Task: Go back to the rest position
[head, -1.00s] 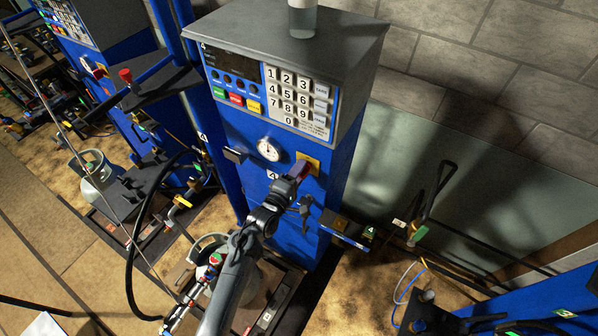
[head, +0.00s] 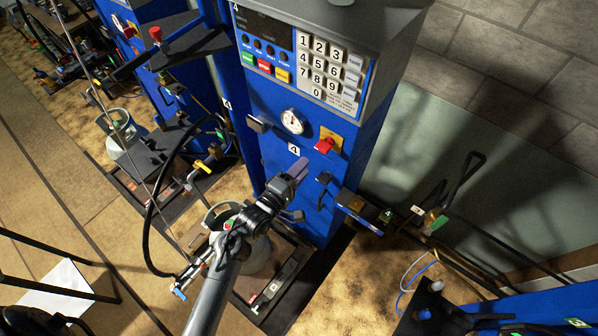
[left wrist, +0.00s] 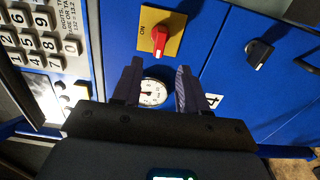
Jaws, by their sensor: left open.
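My left gripper (head: 292,176) is in front of the blue scale column (head: 262,130), below its keypad. In the left wrist view its two fingers (left wrist: 157,85) are apart with nothing between them. The red rotary switch (head: 325,146) on its yellow plate is uncovered and apart from the gripper. The switch also shows in the left wrist view (left wrist: 160,38), beyond the fingertips. The round gauge (head: 292,121) sits left of the switch. My right gripper is not in view.
A grey gas cylinder (head: 252,250) stands on the scale base below my left arm. A keypad (head: 327,68) is on the column's upper front. A black hose (head: 150,205) curves left of my arm. Another cylinder (head: 122,132) stands further left. A grey block wall (head: 530,80) is behind.

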